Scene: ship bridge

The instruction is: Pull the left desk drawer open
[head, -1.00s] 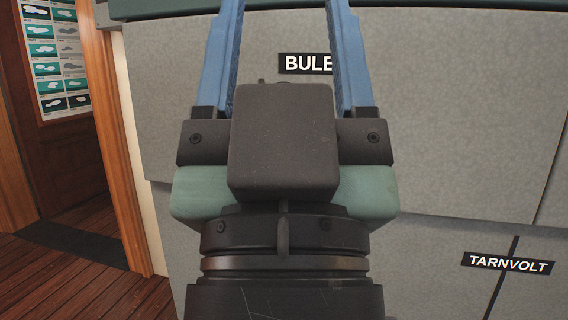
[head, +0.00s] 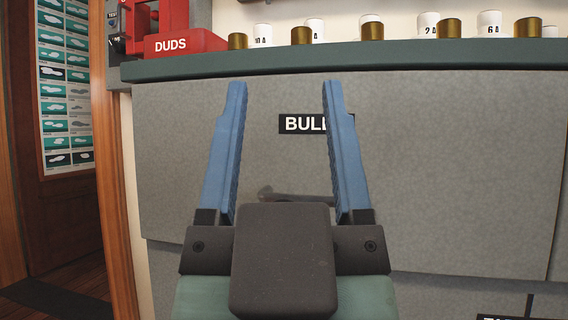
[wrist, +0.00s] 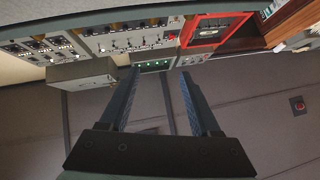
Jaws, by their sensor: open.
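A wide grey drawer front (head: 450,160) fills the middle of the head view, under the dark green counter edge. Its black label (head: 295,124) reads "BUL", with the rest hidden behind my right finger. A dark bar-like handle (head: 290,196) shows low on this front, between my fingers and just above the gripper's dark housing, which hides part of it. My gripper (head: 282,90) is open and empty, its two blue fingers pointing up in the picture across the front. In the wrist view the open fingers (wrist: 160,72) also show with nothing between them. I cannot tell whether they touch the front.
On the counter (head: 350,63) stand a red "DUDS" box (head: 186,46) and several white and brass cylinders. Another grey front (head: 430,290) lies below. A wooden doorway and a chart (head: 64,90) are at the left. The wrist view shows a control panel (wrist: 120,40).

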